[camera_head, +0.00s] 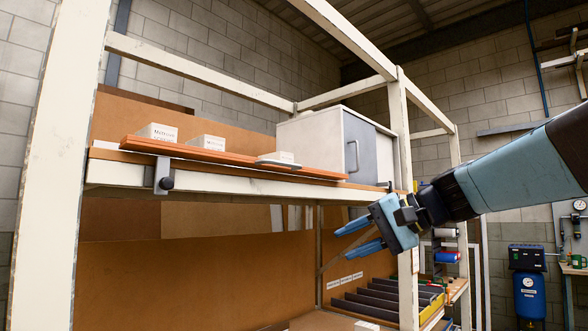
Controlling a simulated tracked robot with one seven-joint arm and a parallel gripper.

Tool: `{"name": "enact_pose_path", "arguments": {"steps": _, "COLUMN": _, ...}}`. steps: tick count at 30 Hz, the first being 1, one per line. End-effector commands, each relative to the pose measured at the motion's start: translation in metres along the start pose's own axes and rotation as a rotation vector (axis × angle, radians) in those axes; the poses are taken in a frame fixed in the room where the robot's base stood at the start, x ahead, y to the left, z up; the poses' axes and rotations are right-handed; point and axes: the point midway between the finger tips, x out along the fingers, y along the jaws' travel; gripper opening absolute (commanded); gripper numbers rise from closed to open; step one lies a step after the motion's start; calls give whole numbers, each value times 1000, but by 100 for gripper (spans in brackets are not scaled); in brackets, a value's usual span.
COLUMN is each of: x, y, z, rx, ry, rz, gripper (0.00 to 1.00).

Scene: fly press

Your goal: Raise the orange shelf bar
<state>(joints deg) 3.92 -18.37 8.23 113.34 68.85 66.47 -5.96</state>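The orange shelf bar (235,158) is a long thin strip along the front edge of the upper shelf, running from the left post towards the white cabinet. It lies low, just above the pale shelf beam (240,183). My gripper (350,243) is at the right, below and in front of the bar's right end and apart from it. Its two blue fingers point left with a gap between them, and nothing shows in the gap.
Small white labelled boxes (158,132) stand along the bar. A bracket with a black knob (167,183) sits on the beam. A white cabinet with a grey door (362,150) stands on the shelf. A white post (400,130) rises close to my gripper.

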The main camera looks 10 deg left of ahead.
Motion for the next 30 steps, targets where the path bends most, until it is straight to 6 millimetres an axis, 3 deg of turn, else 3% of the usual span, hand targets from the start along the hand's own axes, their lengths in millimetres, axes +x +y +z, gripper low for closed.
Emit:
{"name": "enact_pose_path", "arguments": {"steps": 3, "x": 7, "y": -51, "z": -29, "rx": 42, "ry": -30, "rz": -189, "gripper": 37}}
{"name": "enact_pose_path", "arguments": {"steps": 9, "x": 3, "y": -117, "z": -67, "rx": 86, "ry": -67, "rz": -455, "gripper": 37}}
{"name": "enact_pose_path", "arguments": {"steps": 12, "x": -2, "y": -135, "z": -78, "rx": 98, "ry": -77, "rz": -534, "gripper": 37}}
{"name": "enact_pose_path", "arguments": {"steps": 19, "x": 2, "y": -150, "z": -83, "rx": 104, "ry": -85, "rz": -584, "gripper": 37}}
{"name": "enact_pose_path", "arguments": {"steps": 30, "x": 51, "y": -181, "z": -80, "rx": 105, "ry": -86, "rz": -581, "gripper": 37}}
